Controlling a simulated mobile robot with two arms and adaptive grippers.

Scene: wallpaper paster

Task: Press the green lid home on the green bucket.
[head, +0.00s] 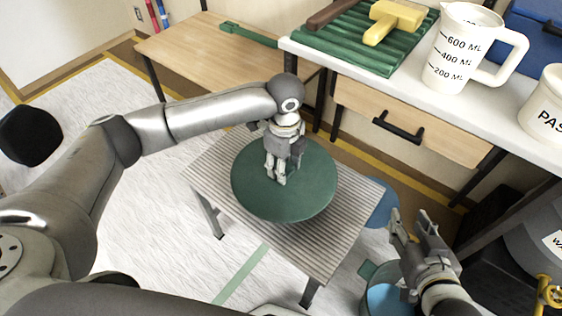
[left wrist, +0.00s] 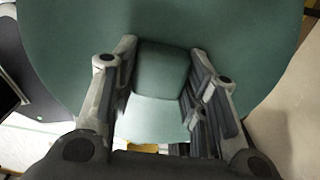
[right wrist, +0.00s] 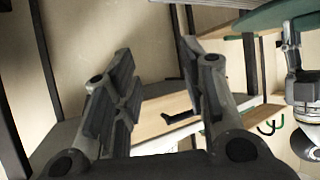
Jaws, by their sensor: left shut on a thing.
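The round dark green lid (head: 260,200) lies flat over the striped bench in the middle of the head view. Whether it rests on the bench or hangs just above it I cannot tell. My left gripper (head: 276,178) is shut on the lid's block-shaped handle (left wrist: 160,68), which shows between the fingers in the left wrist view. A green bucket (head: 367,270) with a blue inside stands on the floor at the bottom right, partly hidden by my right arm. My right gripper (head: 413,226) is open and empty above and beside this bucket.
The striped bench (head: 342,235) stands mid-floor. A blue round thing (head: 384,203) is partly hidden behind its right corner. A white worktop (head: 400,83) at the back right holds a green ribbed tray (head: 345,52), a yellow-handled brush (head: 392,20) and a measuring jug (head: 463,50).

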